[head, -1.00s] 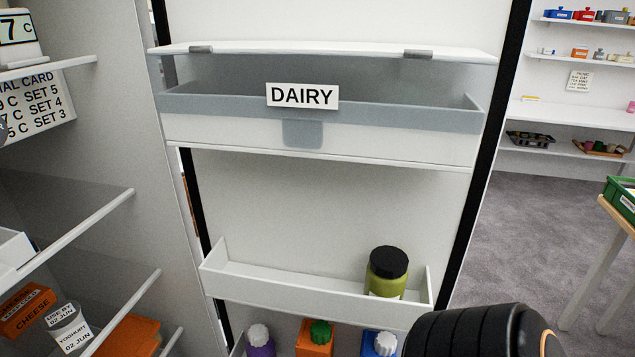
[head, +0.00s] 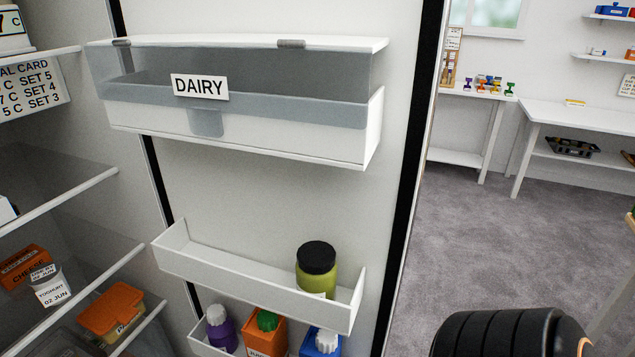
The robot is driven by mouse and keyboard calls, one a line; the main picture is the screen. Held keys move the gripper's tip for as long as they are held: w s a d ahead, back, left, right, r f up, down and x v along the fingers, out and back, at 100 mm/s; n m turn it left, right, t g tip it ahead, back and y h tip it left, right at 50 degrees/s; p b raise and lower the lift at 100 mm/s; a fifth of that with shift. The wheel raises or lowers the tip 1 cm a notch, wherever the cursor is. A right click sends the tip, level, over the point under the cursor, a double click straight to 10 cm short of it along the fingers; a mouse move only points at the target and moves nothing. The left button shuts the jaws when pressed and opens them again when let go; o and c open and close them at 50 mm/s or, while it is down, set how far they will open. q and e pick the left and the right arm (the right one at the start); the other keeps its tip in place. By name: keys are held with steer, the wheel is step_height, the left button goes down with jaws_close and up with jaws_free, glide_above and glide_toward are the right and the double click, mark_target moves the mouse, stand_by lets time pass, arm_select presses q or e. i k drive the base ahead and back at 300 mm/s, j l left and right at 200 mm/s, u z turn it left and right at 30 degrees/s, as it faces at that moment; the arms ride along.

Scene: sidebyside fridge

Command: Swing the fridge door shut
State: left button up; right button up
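The fridge door (head: 290,195) stands open in the head view, its inner side facing me. It carries a clear-fronted dairy box (head: 240,115) with a DAIRY label, and a white door shelf (head: 235,275) with a green jar (head: 317,272) that has a black lid. A lower shelf holds a purple bottle (head: 221,330), an orange carton (head: 266,336) and a blue carton (head: 322,343). The fridge interior (head: 70,190) is at the left. A black ribbed part of my arm shows at the bottom right, apart from the door in the picture. Neither gripper is in view.
Inside the fridge are glass shelves with a cheese box (head: 25,266), a yoghurt cup (head: 50,288) and an orange-lidded tub (head: 112,310). Right of the door is open grey floor (head: 480,240). White tables (head: 575,118) and wall shelves stand behind.

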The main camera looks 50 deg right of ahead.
mark_target(246, 180)
steer(key=k+l+u, duration=0.15)
steer(key=l, duration=0.25)
steer(key=k+l+u, duration=0.15)
steer(key=k+l, duration=0.2)
steer(key=k+l+u, duration=0.1)
steer(key=l, duration=0.2)
steer(key=k+l+u, duration=0.1)
steer(key=l, duration=0.2)
steer(key=k+l+u, duration=0.1)
steer(key=l+u, duration=0.1)
steer(key=l, duration=0.25)
steer(key=k+l+u, duration=0.1)
steer(key=l, duration=0.25)
steer(key=k+l, duration=0.15)
steer(key=l, duration=0.2)
steer(key=k+l+u, duration=0.1)
steer(key=l+u, duration=0.15)
steer(key=l, duration=0.7)
